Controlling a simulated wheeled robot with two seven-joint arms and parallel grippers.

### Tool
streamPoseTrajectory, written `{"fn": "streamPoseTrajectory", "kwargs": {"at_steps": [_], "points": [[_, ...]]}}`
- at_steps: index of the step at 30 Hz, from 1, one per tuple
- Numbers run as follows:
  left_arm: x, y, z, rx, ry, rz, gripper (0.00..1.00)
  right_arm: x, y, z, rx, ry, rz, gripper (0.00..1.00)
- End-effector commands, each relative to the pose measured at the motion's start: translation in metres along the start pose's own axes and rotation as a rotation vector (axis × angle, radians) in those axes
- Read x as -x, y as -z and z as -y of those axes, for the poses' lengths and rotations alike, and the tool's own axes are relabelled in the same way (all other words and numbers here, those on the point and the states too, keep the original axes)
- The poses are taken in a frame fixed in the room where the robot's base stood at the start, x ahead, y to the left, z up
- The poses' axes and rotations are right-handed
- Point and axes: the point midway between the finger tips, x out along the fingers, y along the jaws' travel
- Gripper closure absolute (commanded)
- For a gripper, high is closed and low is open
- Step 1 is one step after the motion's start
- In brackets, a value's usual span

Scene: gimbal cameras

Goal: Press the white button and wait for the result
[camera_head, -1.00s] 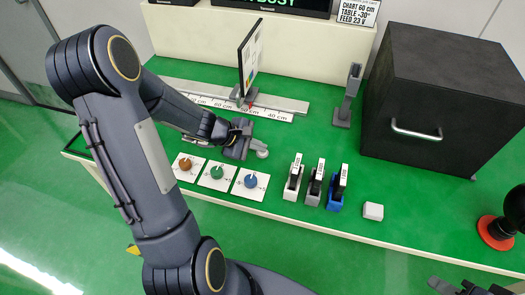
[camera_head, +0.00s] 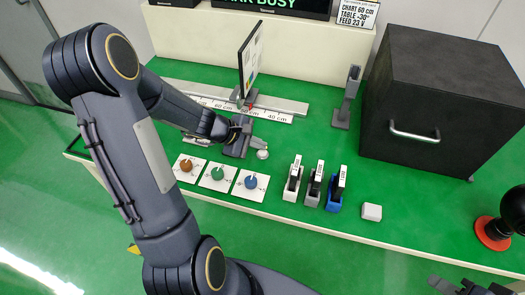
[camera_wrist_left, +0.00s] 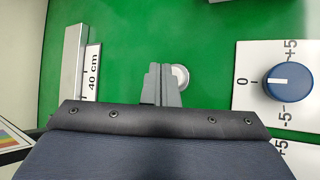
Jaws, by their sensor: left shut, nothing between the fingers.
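A small round white button (camera_head: 262,154) sits on the green table right by my left gripper (camera_head: 251,143). In the left wrist view the button (camera_wrist_left: 182,76) shows as a pale disc partly hidden by the gripper's shut, empty grey fingers (camera_wrist_left: 160,70). The fingertips are over or beside its edge; I cannot tell whether they touch it. A dark display (camera_head: 275,4) at the top edge shows cut-off green text ending in "BUSY". My right gripper (camera_head: 470,287) is only partly in view at the bottom right, away from the button.
Orange, green and blue dials (camera_head: 251,182) stand on white plates in front. A panel (camera_head: 249,58) stands on a ruled rail behind. Several labelled holders, a white block (camera_head: 372,212), a grey post (camera_head: 346,98) and a black box (camera_head: 440,90) are to the right.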

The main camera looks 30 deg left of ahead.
Motion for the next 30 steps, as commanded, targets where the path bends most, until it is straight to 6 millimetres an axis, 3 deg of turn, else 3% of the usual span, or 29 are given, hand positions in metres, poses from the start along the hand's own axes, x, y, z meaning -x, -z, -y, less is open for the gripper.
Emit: {"fn": "streamPoseTrajectory", "kwargs": {"at_steps": [18, 30], "points": [[0.035, -0.026, -0.026, -0.001, 0.000, 0.001, 1.00, 0.035, 0.017, 0.016, 0.000, 0.000, 0.000, 0.64], [0.035, -0.025, -0.025, 0.000, 0.000, 0.000, 1.00, 0.034, 0.017, 0.015, 0.000, 0.000, 0.000, 0.64]]}}
